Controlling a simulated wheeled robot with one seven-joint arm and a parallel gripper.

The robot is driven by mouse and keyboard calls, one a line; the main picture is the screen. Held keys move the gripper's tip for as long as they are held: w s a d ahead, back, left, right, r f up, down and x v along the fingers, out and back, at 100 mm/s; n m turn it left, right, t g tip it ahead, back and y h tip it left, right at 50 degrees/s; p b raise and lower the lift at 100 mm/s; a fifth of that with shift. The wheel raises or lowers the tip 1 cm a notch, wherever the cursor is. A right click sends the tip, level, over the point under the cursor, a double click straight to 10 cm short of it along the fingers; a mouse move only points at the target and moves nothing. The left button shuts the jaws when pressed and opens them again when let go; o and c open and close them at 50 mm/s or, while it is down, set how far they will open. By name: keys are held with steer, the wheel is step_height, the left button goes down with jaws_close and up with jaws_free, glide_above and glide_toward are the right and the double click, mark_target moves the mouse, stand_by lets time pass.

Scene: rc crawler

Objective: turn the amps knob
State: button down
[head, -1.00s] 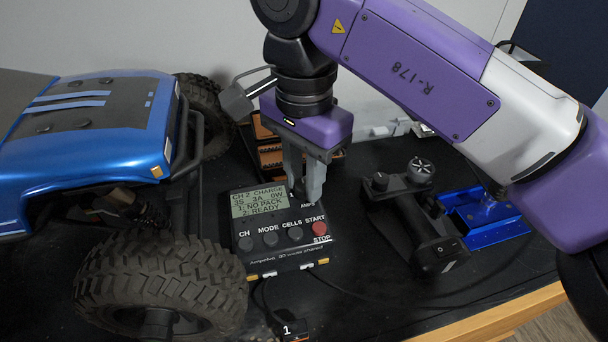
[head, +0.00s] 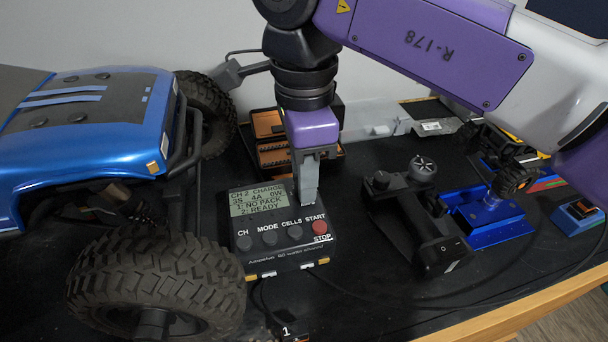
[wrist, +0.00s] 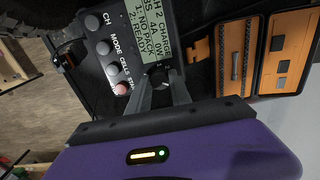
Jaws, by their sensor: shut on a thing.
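The black charger (head: 275,258) lies on the dark bench top. Its screen (head: 257,200) reads "CH 2 CHARGE", "3S 4A 0W", "1: NO PACK", "2: READY". My gripper (head: 308,200) points down at the charger's upper right, beside the screen. In the wrist view the amps knob (wrist: 158,76), a dark round knob, sits between the fingertips of my gripper (wrist: 160,84), which are shut on it. In the head view my fingers hide the knob. The buttons CH, MODE, CELLS and the red START/STOP button (head: 320,227) are in front of it.
A blue crawler (head: 90,130) with big tyres stands close on the left. A black radio transmitter (head: 415,215) lies to the right, with a blue stand (head: 487,214) beyond it. An open orange-and-black case (head: 268,125) is behind the charger. A cable runs along the front.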

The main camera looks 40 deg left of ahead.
steer(key=shift+m, duration=0.6)
steer(key=c, duration=1.2)
jaws_free()
steer(key=shift+o, duration=0.2)
steer(key=shift+r, duration=0.1)
step_height(320, 180, up, 8)
steer(key=shift+f+b, duration=0.15)
steer(key=shift+b, duration=0.35)
